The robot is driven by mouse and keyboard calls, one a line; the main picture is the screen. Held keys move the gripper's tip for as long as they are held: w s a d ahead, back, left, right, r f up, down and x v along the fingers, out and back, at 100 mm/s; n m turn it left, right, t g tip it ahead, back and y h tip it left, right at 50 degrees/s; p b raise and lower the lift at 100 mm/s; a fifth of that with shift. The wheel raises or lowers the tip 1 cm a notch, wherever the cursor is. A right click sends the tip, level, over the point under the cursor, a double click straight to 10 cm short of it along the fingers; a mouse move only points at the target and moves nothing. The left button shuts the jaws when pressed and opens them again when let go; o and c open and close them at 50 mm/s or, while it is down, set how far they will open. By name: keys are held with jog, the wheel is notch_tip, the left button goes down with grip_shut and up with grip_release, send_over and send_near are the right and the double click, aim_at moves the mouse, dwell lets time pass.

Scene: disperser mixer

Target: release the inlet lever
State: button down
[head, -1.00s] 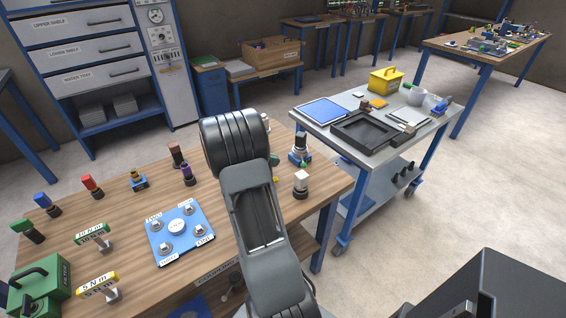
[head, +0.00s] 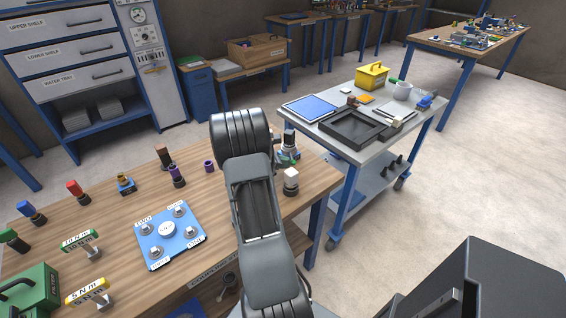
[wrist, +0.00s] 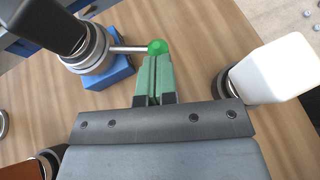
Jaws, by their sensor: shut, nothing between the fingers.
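The inlet lever (wrist: 130,48) is a thin metal rod with a green ball (wrist: 157,47) at its end. It sticks out sideways from a metal collar (wrist: 88,52) under a black top, on a blue base (wrist: 112,73). My gripper (wrist: 155,62) has its green fingers shut together, with nothing between them. Their tips are right at the ball; I cannot tell whether they touch it. In the head view the black-topped fitting (head: 289,143) stands near the bench's far right corner.
A white-topped knob (head: 291,176) stands close to the right of my gripper; it also shows in the wrist view (wrist: 268,72). A blue plate (head: 152,262) with several fittings and several coloured knobs occupy the wooden bench on the left. A cart (head: 367,153) stands beyond the bench.

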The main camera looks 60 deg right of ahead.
jog(key=shift+s, duration=0.1)
jog(key=shift+s+d, duration=0.35)
jog(key=shift+s, duration=0.25)
jog(key=shift+s+d, duration=0.3)
jog(key=shift+s, duration=0.3)
jog(key=shift+w, duration=0.1)
jog(key=shift+w+a, duration=0.1)
jog(key=shift+w, duration=0.1)
jog(key=shift+w+a, duration=0.2)
jog(key=shift+w, duration=0.35)
jog(key=s+a+p+v, duration=0.1)
jog(key=p+v, duration=0.3)
jog(key=v, duration=0.5)
jog(key=shift+s+a+r+p, duration=0.25)
jog(key=shift+a+p, duration=0.15)
jog(key=shift+a, duration=0.05)
